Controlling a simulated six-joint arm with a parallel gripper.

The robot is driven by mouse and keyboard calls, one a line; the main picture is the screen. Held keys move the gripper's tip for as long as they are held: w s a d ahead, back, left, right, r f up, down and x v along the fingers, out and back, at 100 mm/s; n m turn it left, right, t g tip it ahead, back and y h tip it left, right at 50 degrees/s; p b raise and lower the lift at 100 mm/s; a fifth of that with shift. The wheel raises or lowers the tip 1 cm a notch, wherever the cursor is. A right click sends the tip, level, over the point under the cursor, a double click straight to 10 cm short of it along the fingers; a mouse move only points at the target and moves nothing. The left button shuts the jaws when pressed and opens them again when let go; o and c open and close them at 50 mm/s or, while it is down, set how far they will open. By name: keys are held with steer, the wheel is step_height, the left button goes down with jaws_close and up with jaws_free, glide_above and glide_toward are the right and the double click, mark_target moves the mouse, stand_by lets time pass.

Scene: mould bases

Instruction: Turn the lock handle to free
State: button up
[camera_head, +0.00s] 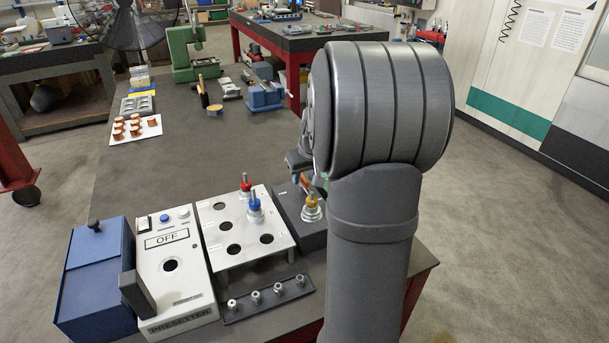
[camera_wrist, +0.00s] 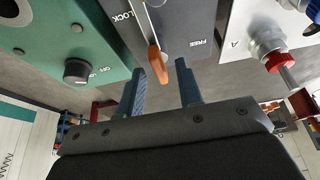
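The lock handle is a pale metal lever with an orange grip (camera_wrist: 156,62) on a dark grey block (camera_wrist: 185,15). In the wrist view the lever lies between the LOCK and FREE markings. My gripper (camera_wrist: 160,80) is open, with one blue finger on each side of the orange grip in the picture. Gaps show on both sides; I cannot tell the depth between fingers and grip. My arm hides much of the block and handle there.
A white plate (camera_head: 222,213) with holes and red and blue holders stands left of the block. A presetter box reading OFF (camera_head: 170,290) and a blue box (camera_head: 88,285) are farther left. A teal box (camera_wrist: 60,45) with a dial is beside the block in the wrist view.

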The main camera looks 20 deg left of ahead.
steer(key=shift+f, duration=0.1)
jaws_close()
steer(key=shift+m, duration=0.3)
steer(key=m+t+h, duration=0.1)
steer(key=m, duration=0.2)
steer(key=shift+a+m, duration=0.15)
steer(key=shift+m, duration=0.25)
steer(key=m+h, duration=0.2)
steer(key=m, duration=0.2)
steer(key=shift+a+m, duration=0.15)
steer(key=shift+m, duration=0.15)
steer(key=m+h, duration=0.2)
steer(key=m, duration=0.2)
steer(key=shift+a, duration=0.1)
steer(key=shift+m+g+h, duration=0.5)
steer(key=shift+m+h, duration=0.2)
steer(key=shift+m, duration=1.7)
